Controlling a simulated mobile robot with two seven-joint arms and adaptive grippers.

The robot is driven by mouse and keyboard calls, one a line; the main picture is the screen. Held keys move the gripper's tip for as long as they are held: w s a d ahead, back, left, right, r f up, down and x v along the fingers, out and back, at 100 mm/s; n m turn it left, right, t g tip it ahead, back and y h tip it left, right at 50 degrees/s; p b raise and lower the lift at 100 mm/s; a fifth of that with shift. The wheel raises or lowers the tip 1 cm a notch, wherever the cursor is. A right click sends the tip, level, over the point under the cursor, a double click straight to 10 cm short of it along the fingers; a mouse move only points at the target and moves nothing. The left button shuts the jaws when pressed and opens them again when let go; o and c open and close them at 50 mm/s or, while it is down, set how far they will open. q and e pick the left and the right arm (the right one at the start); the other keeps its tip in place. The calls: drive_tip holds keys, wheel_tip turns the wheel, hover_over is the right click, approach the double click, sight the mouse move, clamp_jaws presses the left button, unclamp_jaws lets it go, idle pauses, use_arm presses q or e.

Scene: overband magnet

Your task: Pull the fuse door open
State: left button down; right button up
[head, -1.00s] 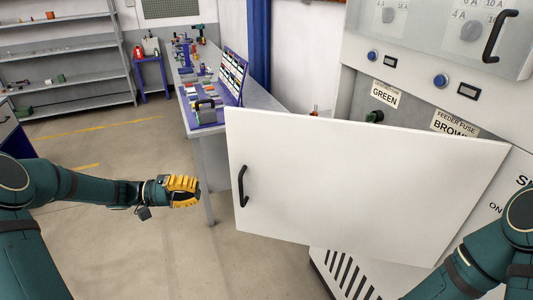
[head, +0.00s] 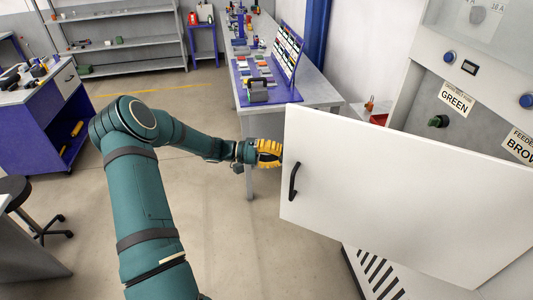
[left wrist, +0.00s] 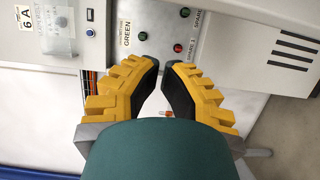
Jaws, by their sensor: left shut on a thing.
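The fuse door (head: 400,190) is a large white panel with a black handle (head: 293,181) on its face. It stands swung out from the cabinet, with a wide gap at its left side. My left gripper (head: 280,153), yellow and black, is at the door's left edge, above and left of the handle. The handle is apart from it. The left wrist view shows its fingers (left wrist: 161,70) drawn together, with the cabinet interior beyond. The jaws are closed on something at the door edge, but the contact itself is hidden. My right gripper is out of view.
The cabinet (head: 455,75) has a GREEN label, knobs and a socket inside. A long workbench (head: 305,85) stands behind my left gripper. A blue cart (head: 35,140) and a stool (head: 15,190) are at the left. The floor between is clear.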

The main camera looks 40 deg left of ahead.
sight(285, 165)
use_arm(q)
drive_tip(key=shift+s+d+p, duration=0.15)
drive_tip(key=shift+s+d, duration=0.15)
drive_tip(key=shift+d, duration=0.4)
drive_tip(key=shift+s+d+p, duration=0.1)
drive_tip(key=shift+s+d, duration=0.15)
drive_tip(key=shift+d, duration=0.5)
drive_tip(key=shift+s+d+p, duration=0.15)
drive_tip(key=shift+s+d, duration=0.15)
drive_tip(key=shift+d, duration=0.4)
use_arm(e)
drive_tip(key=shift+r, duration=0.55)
use_arm(q)
drive_tip(key=shift+s, duration=0.15)
